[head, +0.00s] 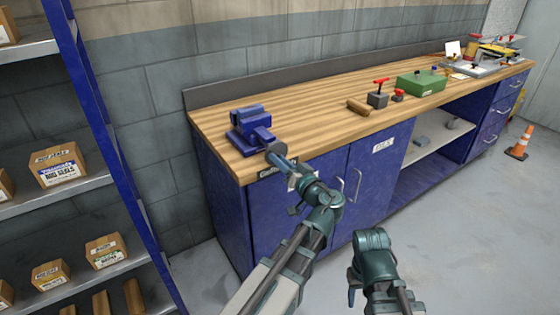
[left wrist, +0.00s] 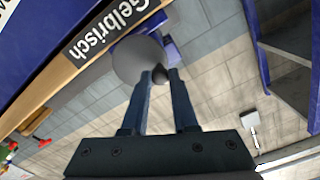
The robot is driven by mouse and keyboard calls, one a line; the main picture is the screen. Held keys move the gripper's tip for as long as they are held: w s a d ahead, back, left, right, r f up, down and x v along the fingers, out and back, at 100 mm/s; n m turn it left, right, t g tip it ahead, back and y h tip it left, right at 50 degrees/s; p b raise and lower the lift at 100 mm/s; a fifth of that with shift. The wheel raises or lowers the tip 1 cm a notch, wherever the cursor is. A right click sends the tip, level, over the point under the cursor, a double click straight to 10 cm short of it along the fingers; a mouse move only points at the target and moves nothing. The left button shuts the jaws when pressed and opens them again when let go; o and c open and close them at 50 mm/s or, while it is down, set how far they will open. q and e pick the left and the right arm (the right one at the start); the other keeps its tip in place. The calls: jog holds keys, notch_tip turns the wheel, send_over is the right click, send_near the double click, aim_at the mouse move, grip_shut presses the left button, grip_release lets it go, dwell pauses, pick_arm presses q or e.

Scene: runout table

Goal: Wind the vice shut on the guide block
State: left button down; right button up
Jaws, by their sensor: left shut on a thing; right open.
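The blue vice (head: 246,122) stands at the near left end of the wooden bench top. Its round grey hand wheel (head: 276,147) faces the bench's front edge and shows large in the left wrist view (left wrist: 132,60). My left gripper (head: 291,169) is at this wheel, its fingers (left wrist: 160,80) shut on the wheel's small dark knob (left wrist: 160,72). My right gripper (head: 352,284) is low in front of the bench, away from the vice; its fingers barely show. I cannot make out a guide block between the jaws.
On the bench (head: 310,110) lie a wooden piece (head: 358,107), a grey block with a red handle (head: 377,99) and a green box (head: 421,83). A blue shelf rack (head: 103,120) with cartons stands at left. An orange cone (head: 520,143) stands at far right.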

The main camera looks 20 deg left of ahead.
pick_arm(q)
jog(key=m, duration=0.2)
jog(key=shift+w+d+r+m, duration=0.15)
jog(key=shift+w+r+m, duration=0.15)
jog(key=shift+m, duration=0.4)
jog(key=m, duration=0.2)
jog(key=m+p, duration=0.1)
jog(key=shift+w+d+r, duration=0.2)
jog(key=shift+w+d, duration=0.05)
jog(key=shift+w, duration=0.05)
jog(key=shift+d+m, duration=0.1)
jog(key=shift+m, duration=0.4)
jog(key=c, duration=1.1)
grip_release()
jog(key=shift+w+m, duration=0.15)
jog(key=shift+m, duration=0.25)
jog(key=shift+c, duration=0.2)
jog(key=o, duration=0.3)
jog(key=shift+o, duration=0.2)
